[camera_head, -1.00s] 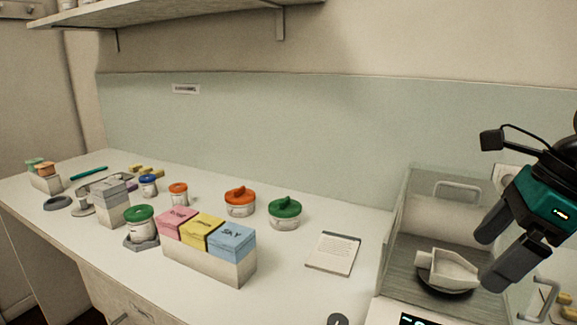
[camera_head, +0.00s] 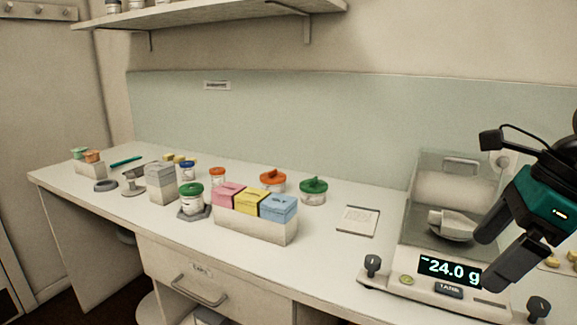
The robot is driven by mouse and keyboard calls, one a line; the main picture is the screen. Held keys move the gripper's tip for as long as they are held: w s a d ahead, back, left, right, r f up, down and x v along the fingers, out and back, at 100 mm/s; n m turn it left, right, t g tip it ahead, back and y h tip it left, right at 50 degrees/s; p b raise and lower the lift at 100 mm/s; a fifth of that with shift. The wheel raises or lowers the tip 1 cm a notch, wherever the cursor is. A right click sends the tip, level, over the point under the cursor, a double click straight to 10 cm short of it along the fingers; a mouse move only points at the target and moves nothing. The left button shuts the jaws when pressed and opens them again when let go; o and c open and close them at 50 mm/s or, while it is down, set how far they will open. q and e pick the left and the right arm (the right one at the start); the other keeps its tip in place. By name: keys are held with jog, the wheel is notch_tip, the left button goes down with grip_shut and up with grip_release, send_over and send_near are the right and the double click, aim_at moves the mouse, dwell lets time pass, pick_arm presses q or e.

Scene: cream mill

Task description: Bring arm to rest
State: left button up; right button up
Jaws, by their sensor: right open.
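My right gripper (camera_head: 498,254) is at the right side of the head view, in front of the balance (camera_head: 405,262). Its two dark fingers are apart and nothing is seen between them. A white weighing boat (camera_head: 447,224) sits on the pan inside the balance's glass shield, left of the gripper and partly behind its upper finger. I cannot tell whether a finger touches the balance. My left gripper is not in view.
A holder (camera_head: 252,228) with pink, yellow and blue boxes stands mid-counter. Jars with green (camera_head: 314,185) and orange (camera_head: 272,176) lids stand behind it. A card (camera_head: 358,219) lies left of the balance. A shelf (camera_head: 215,17) hangs above. The counter's front strip is mostly clear.

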jog(key=a+f+m+t+y, duration=0.1)
jog(key=a+f+m+y, duration=0.1)
jog(key=a+m+y, duration=0.5)
jog(key=a+f+m+y, duration=0.2)
jog(key=a+y, duration=0.7)
jog(key=a, duration=0.3)
jog(key=w+d+f+m+t+h, duration=0.25)
jog(key=f+m+t+h, duration=0.4)
jog(key=m, duration=0.65)
jog(key=w+d+f+m+t+h, duration=0.25)
jog(key=f+m+t+h, duration=0.4)
jog(key=m, duration=0.65)
jog(key=s+f+m+g+h, duration=0.2)
jog(key=s+f+m, duration=0.3)
jog(key=f, duration=0.6)
jog(key=s+d+f+m+g+h, duration=0.1)
jog(key=s+f+m+g+h, duration=0.2)
jog(key=s+f+m, duration=0.2)
jog(key=s+f, duration=0.3)
jog(key=f, duration=0.2)
jog(key=shift+s+d+f+g, duration=0.25)
jog(key=shift+s+f+g, duration=0.05)
jog(key=shift+s+f, duration=0.05)
jog(key=shift+c, duration=0.4)
